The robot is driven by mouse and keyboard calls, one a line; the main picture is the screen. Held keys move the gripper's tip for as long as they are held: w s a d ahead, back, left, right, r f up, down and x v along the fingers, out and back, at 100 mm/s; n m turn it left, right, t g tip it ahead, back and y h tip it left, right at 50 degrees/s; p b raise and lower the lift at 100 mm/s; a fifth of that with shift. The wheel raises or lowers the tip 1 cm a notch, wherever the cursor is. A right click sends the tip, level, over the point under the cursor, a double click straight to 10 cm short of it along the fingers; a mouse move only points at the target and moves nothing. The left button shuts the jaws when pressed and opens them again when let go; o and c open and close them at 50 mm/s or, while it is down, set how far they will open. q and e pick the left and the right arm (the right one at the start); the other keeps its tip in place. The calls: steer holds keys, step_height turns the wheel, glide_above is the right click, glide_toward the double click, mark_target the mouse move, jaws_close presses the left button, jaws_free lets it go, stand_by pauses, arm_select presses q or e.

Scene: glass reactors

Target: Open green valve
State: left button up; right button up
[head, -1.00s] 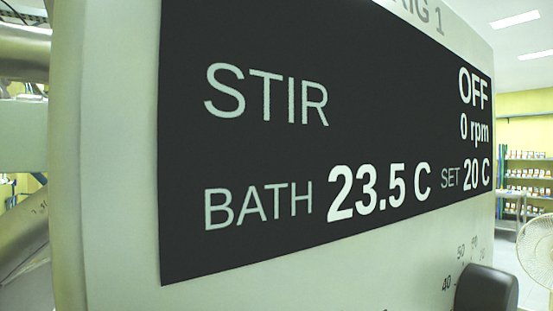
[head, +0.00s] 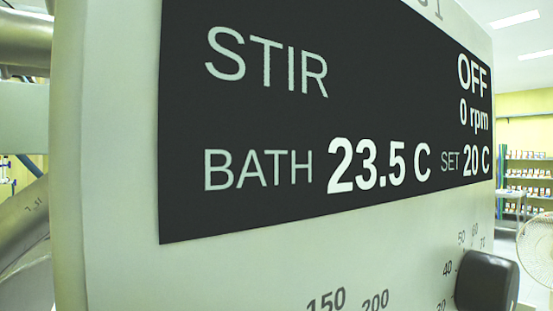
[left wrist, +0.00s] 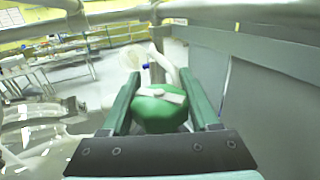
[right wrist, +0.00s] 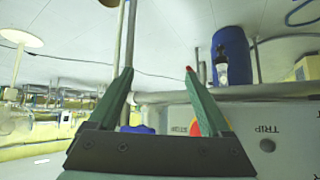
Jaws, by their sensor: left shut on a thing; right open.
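The green valve (left wrist: 158,115) shows in the left wrist view as a rounded green knob with a pale bar across its top. My left gripper (left wrist: 160,74) has its two green fingers on either side of the knob and is shut on it. In the right wrist view, my right gripper (right wrist: 159,70) is open, with nothing between its fingers. Neither gripper nor the valve shows in the head view.
A control panel's dark display (head: 320,120) fills the head view, reading STIR OFF, 0 rpm, BATH 23.5 C, SET 20 C. A dark knob (head: 486,282) is below.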

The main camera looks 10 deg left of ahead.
arm_select(q)
steer(key=n+t+y+b, duration=0.1)
steer(key=t+b, duration=0.1)
steer(key=b, duration=0.1)
steer(key=n+t+y+b, duration=0.2)
steer(key=b, duration=0.2)
steer(key=w+f+n+t+y+b, duration=0.1)
steer(key=n+t+y+b, duration=0.1)
steer(key=b, duration=0.1)
steer(key=shift+a+t, duration=0.3)
steer(key=shift+a, duration=0.05)
steer(key=n+y+b, duration=0.1)
steer(key=t+b, duration=0.1)
steer(key=shift+w+a+r+n+y+b, duration=0.15)
steer(key=shift+a+n+y+b, duration=0.05)
steer(key=shift+n+y+b, duration=0.2)
steer(key=shift+w+a+r+n+t+y+b, duration=0.1)
steer(key=shift+a+r+n+t+y+b, duration=0.05)
steer(key=shift+n+t+y+b, duration=0.7)
steer(key=shift+a+y, duration=0.1)
steer(key=shift+y, duration=0.35)
arm_select(e)
steer(key=w+a+f, duration=0.1)
steer(key=a+f, duration=0.2)
steer(key=f, duration=0.9)
steer(key=shift+w+a+f+n+y, duration=0.15)
steer(key=shift+w+f+n+y, duration=0.15)
steer(key=shift+w+y, duration=0.1)
